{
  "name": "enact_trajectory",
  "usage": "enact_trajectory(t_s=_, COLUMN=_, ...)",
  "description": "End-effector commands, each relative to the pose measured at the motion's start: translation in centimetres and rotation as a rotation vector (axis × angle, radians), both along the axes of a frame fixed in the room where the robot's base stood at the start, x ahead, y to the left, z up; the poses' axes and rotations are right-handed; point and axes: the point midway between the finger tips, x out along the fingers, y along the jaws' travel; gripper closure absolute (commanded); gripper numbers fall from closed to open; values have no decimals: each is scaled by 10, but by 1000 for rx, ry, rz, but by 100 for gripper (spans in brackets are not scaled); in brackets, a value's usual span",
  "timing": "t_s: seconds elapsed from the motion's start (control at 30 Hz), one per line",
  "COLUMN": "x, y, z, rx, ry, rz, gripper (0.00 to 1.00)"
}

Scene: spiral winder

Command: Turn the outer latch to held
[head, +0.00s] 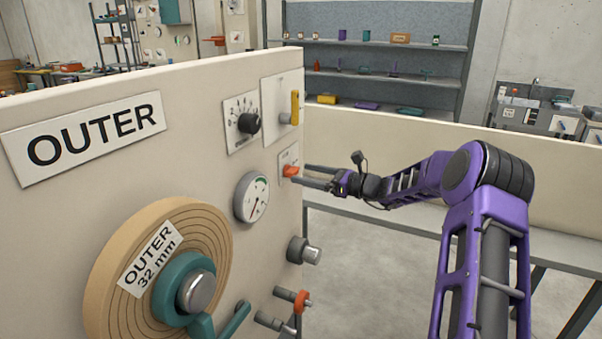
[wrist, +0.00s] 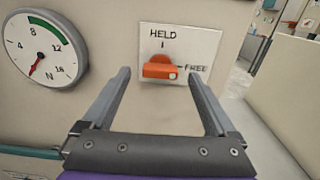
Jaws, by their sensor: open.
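The outer latch is an orange knob (head: 291,171) on a small white plate on the panel marked OUTER. In the wrist view the latch (wrist: 160,70) lies level below the word HELD, and its end with a pale mark points right, towards FREE. My gripper (head: 303,174) is open in front of the plate, coming in from the right. In the wrist view its two fingers (wrist: 158,76) stand to the left and right of the latch, with gaps on both sides. I cannot tell how far the tips are from the panel.
A round gauge (head: 252,196) sits left of and below the latch. A black dial (head: 248,123) and a yellow handle (head: 295,107) are above it. A grey knob (head: 304,251) projects below. The wound roll (head: 120,255) is at lower left.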

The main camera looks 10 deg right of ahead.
Motion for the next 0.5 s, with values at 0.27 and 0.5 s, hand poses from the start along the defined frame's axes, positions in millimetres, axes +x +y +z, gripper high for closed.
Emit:
enact_trajectory(t_s=0.27, x=13, y=17, z=0, rx=0, ry=0, rz=-1, gripper=7)
enact_trajectory(t_s=0.5, x=13, y=17, z=0, rx=0, ry=0, rz=-1, gripper=7)
